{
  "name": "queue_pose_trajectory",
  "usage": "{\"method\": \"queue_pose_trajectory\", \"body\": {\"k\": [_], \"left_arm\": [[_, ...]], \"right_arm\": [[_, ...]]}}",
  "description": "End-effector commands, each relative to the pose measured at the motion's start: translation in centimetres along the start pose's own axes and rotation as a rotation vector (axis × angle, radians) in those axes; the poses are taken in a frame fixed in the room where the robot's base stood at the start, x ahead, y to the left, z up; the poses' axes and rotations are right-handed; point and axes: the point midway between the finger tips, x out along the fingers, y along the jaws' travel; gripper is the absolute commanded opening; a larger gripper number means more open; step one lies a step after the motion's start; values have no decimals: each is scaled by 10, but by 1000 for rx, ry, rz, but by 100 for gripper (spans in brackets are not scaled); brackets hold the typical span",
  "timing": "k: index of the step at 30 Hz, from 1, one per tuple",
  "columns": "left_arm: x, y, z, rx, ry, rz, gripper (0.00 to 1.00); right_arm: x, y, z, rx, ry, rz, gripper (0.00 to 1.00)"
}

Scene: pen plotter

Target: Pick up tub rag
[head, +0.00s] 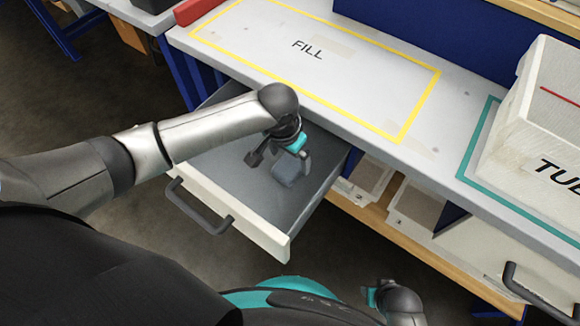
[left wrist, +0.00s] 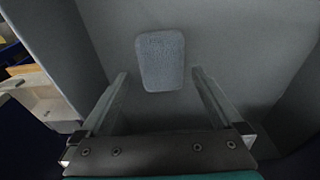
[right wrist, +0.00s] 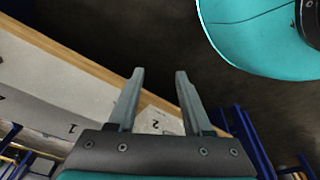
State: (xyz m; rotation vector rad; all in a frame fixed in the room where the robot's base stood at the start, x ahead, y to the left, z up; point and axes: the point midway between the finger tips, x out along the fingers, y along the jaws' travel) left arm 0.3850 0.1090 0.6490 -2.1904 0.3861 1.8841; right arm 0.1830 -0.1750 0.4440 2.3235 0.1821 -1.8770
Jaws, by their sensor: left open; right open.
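The tub rag looks like a small grey-blue folded cloth (head: 291,170) on the floor of the open drawer (head: 228,178). It also shows in the left wrist view (left wrist: 160,60), just beyond the fingertips and roughly centred between them. My left gripper (head: 278,160) is inside the drawer area, open and pointing down, at the cloth. In the head view it covers part of the cloth. I cannot tell how high it is above the cloth. My right gripper (right wrist: 158,75) is open and empty, away from the drawer, with dark floor beyond its fingers.
The bench top (head: 440,165) above the drawer has a yellow outline marked FILL, empty. A white tub (head: 535,125) stands in a teal outline at the right. The drawer front with its handle (head: 200,212) faces me. A lower shelf (head: 375,215) holds pale containers.

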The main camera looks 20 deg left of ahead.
Motion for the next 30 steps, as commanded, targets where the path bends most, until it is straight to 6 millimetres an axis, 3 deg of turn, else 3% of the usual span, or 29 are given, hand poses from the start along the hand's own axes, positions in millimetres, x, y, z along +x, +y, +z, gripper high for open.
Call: {"method": "queue_pose_trajectory", "body": {"k": [16,29,30], "left_arm": [[35,-3,2,0,0,-2,100],[39,-3,2,0,1,-1,100],[39,-3,2,0,1,-1,96]], "right_arm": [[-36,-9,-34,8,25,-14,50],[-44,-10,-39,9,30,-15,50],[-44,-10,-39,9,30,-15,50]]}}
